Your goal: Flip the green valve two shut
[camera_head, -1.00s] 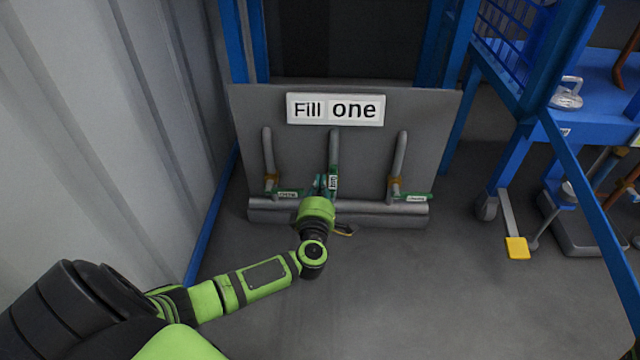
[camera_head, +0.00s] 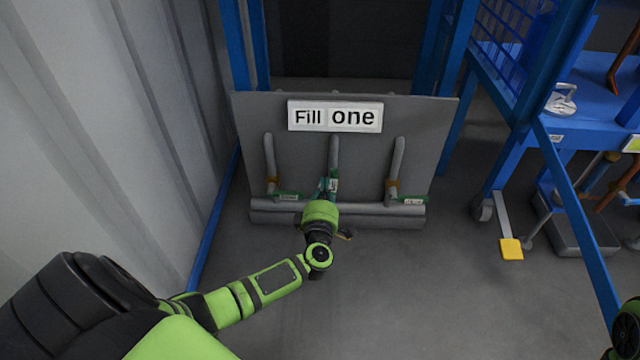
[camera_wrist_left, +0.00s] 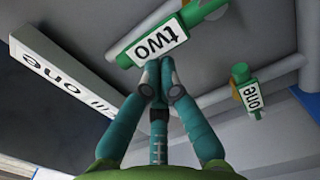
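The green valve two (camera_wrist_left: 158,42) shows in the left wrist view with a white "two" label, its handle slanting up to the right. In the head view its handle (camera_head: 333,186) stands at the middle pipe, roughly in line with it and partly behind my wrist. My left gripper (camera_wrist_left: 159,68) has its teal fingertips together, right at the lower edge of the label; whether they touch the handle I cannot tell. In the head view the left gripper (camera_head: 322,190) is mostly hidden by the wrist. My right gripper is not in view.
The valve labelled "one" (camera_wrist_left: 250,95) is to the right in the wrist view. Side valves sit left (camera_head: 287,197) and right (camera_head: 410,201) of the middle on the grey panel (camera_head: 365,165). A "Fill one" sign (camera_head: 335,116) is above. A blue cart (camera_head: 520,160) stands right; the front floor is clear.

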